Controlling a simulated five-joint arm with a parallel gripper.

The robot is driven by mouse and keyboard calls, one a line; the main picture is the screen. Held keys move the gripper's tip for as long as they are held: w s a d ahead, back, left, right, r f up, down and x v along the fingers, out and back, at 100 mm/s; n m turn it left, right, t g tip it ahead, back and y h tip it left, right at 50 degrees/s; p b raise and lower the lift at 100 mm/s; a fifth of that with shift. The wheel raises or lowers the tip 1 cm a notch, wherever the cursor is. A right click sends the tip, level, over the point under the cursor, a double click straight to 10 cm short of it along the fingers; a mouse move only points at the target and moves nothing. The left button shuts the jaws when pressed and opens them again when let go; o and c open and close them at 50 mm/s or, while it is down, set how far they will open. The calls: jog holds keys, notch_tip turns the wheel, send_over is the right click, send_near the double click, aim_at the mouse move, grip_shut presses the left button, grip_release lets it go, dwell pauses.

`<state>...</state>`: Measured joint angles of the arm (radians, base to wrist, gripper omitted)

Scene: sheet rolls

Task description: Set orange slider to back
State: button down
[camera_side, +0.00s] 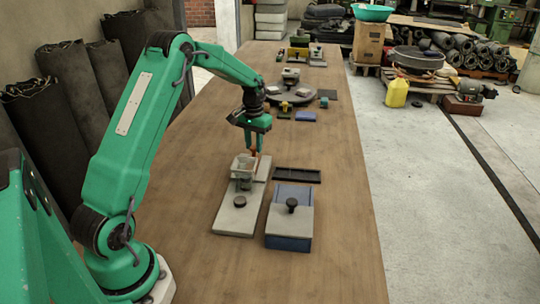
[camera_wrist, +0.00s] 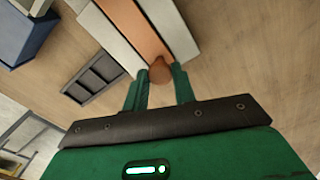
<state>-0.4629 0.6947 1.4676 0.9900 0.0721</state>
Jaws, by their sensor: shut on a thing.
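The orange slider shows in the wrist view as a round orange-brown knob (camera_wrist: 160,71) at the end of an orange strip (camera_wrist: 143,25). The strip runs along a pale grey board (camera_wrist: 112,38). In the side view the board (camera_side: 232,221) lies lengthwise on the table, and only a little orange shows at its far part. My gripper (camera_wrist: 161,82) points down at this far part of the board, its green fingers closed on both sides of the knob. In the side view my gripper (camera_side: 254,150) partly hides the slider.
To the right are a blue box with a grey lid (camera_side: 290,222) and a dark shallow tray (camera_side: 297,175). Several small items stand farther back. The table's right side is clear.

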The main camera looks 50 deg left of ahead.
jog(key=shift+w+a+r, duration=0.1)
jog(key=shift+w+a, duration=0.15)
jog(key=c, duration=1.1)
grip_release()
jog(key=shift+s, duration=0.1)
jog(key=shift+d, duration=0.1)
jog(key=shift+r, duration=3.8)
jog(key=shift+r, duration=0.15)
